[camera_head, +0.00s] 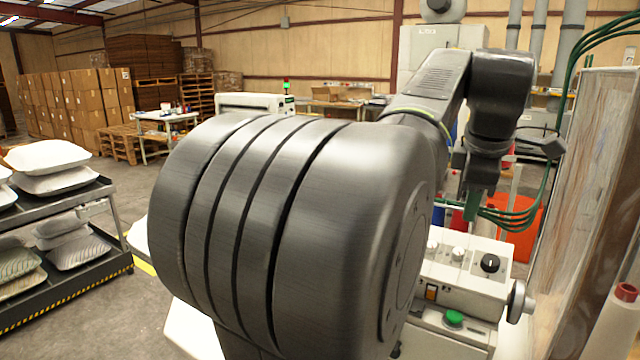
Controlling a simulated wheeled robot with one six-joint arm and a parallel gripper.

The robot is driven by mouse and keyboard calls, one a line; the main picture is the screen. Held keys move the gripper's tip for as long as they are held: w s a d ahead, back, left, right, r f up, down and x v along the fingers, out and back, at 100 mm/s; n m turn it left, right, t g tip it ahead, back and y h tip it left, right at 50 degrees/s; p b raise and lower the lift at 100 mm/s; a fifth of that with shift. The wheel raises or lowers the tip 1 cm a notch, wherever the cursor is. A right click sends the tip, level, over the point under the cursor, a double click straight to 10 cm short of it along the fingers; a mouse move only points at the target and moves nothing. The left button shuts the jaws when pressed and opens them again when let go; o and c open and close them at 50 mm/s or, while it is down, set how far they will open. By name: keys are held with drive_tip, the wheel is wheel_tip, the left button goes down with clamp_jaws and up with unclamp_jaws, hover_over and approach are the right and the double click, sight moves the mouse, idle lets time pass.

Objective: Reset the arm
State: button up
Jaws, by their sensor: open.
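My dark grey arm fills the middle of the view. Its large ribbed joint stands in front, and the upper links bend over to the right and then down. My gripper (476,205) is at the lower end of the wrist, pointing down above the white machine. It is small and partly lost against the green hoses, and nothing is seen held in it.
The white machine (470,268) with knobs and a green button (454,317) stands close below the wrist. Green hoses (510,216) run beside it. A clear panel (585,190) is at right. A shelf cart (75,275) with pillows (48,156) stands at left, with open floor behind.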

sight(458, 251)
drive_tip(key=p+x, duration=0.1)
drive_tip(key=x, duration=1.3)
drive_tip(key=shift+f, duration=0.15)
drive_tip(key=m+b, duration=0.1)
drive_tip(key=m, duration=0.4)
drive_tip(key=m+h+b, duration=0.1)
drive_tip(key=m, duration=0.4)
drive_tip(key=shift+b, duration=0.3)
drive_tip(key=m+b, duration=0.2)
drive_tip(key=m, duration=0.3)
drive_tip(key=shift+m, duration=0.4)
drive_tip(key=shift+w+m+h+b, duration=0.1)
drive_tip(key=shift+m+h+b, duration=0.2)
drive_tip(key=shift+m+b, duration=1.35)
drive_tip(key=shift+m+p, duration=0.65)
drive_tip(key=shift+m, duration=0.1)
